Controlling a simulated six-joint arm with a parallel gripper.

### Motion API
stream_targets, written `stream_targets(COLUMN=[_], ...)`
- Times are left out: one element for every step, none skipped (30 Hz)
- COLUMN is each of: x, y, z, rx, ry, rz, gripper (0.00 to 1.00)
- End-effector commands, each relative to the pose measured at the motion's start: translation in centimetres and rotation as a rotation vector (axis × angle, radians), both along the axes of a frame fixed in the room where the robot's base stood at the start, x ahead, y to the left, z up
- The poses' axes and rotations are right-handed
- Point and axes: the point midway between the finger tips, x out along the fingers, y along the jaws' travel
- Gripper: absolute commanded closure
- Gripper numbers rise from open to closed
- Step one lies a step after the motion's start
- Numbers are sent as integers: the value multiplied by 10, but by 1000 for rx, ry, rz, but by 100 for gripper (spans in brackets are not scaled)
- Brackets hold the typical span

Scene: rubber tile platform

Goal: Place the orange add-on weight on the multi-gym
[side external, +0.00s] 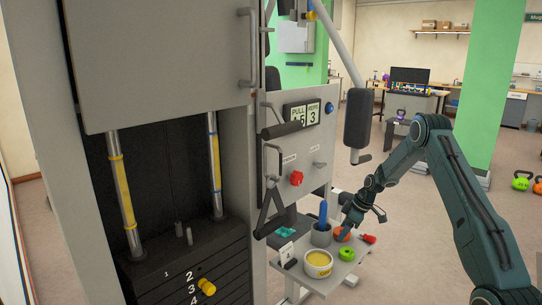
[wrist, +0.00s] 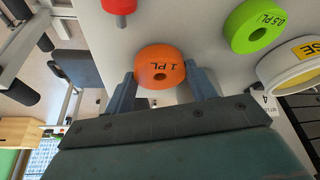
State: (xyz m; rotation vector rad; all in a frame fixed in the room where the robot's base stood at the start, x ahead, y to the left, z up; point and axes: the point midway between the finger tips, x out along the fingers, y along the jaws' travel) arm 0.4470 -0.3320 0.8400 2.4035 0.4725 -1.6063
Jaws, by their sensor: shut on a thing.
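The orange add-on weight (wrist: 160,58), a thick disc marked "1 PL" with a centre hole, is between the two fingers of my gripper (wrist: 162,88) in the wrist view. My gripper is shut on it. In the side view the orange weight (side external: 343,234) shows low over the small grey shelf (side external: 340,275), partly hidden by my gripper (side external: 346,228). I cannot tell whether it touches the shelf.
A black hanging handle (side external: 268,215) and chrome guide rods (side external: 122,185) are obstacles.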

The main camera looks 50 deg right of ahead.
Motion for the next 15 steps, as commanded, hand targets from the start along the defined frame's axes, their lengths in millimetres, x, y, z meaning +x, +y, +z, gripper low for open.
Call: stream_targets(x=[1, 1, 1, 1, 1, 1, 1, 1, 1, 1, 1, 1, 1, 0, 0], y=[0, 0, -1, -1, -1, -1, -1, -1, -1, -1, -1, -1, -1, 0, 0], z=[0, 0, 0, 0, 0, 0, 0, 0, 0, -1, -2, -2, -3, -4, -4], rx=[-2, -2, -3, -3, -3, -3, -2, -2, -2, -2, -2, -2, -2, 0, -1], ry=[-3, -3, -3, -3, -3, -3, -3, -3, -3, -3, -2, -2, -2, 0, 0], rz=[1, 1, 1, 1, 1, 1, 0, 0, 0, 0, 0, 0, 0, 0, 0], gripper=[90, 90, 90, 90, 90, 90, 90, 90, 90, 90, 90, 90, 90, 41, 33])
